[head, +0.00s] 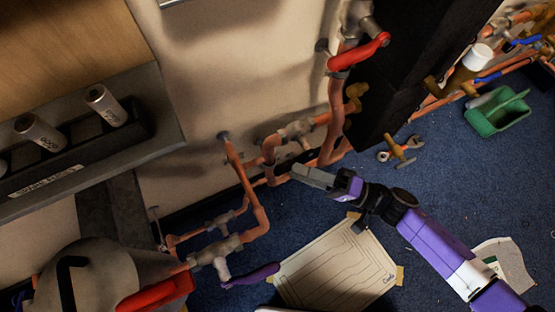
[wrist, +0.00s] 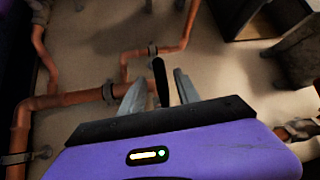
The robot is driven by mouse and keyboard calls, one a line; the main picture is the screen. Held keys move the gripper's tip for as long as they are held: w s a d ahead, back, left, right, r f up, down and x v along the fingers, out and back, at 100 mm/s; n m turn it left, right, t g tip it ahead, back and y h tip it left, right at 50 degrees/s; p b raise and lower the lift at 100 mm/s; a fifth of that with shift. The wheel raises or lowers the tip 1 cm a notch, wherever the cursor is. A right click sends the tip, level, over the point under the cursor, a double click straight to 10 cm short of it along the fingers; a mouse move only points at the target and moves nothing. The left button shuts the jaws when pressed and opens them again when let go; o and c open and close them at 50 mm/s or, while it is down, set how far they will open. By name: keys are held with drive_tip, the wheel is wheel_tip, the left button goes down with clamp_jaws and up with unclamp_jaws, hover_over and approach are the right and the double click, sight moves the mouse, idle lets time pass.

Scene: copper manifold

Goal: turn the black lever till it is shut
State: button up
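The black lever (wrist: 160,82) shows in the wrist view as a short dark bar near a copper pipe. It stands between the two grey fingers of my gripper (wrist: 158,92), with a gap visible on each side. I cannot tell how deep it sits between them. My gripper is open. In the head view my gripper (head: 312,177) is in front of the copper pipes low on the wall, and I cannot make out the lever there.
A red lever (head: 360,52) is on the pipe above, beside a black cabinet (head: 400,70). A purple lever (head: 250,275) and another red lever (head: 155,292) are at lower left. A paper sheet (head: 338,265) lies on the blue floor (head: 450,190). A green container (head: 497,112) stands at right.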

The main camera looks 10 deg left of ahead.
drive_tip(key=b+x, duration=0.1)
drive_tip(key=x, duration=0.6)
drive_tip(key=shift+c, duration=0.2)
clamp_jaws()
drive_tip(key=shift+d, duration=0.1)
idle(1.1)
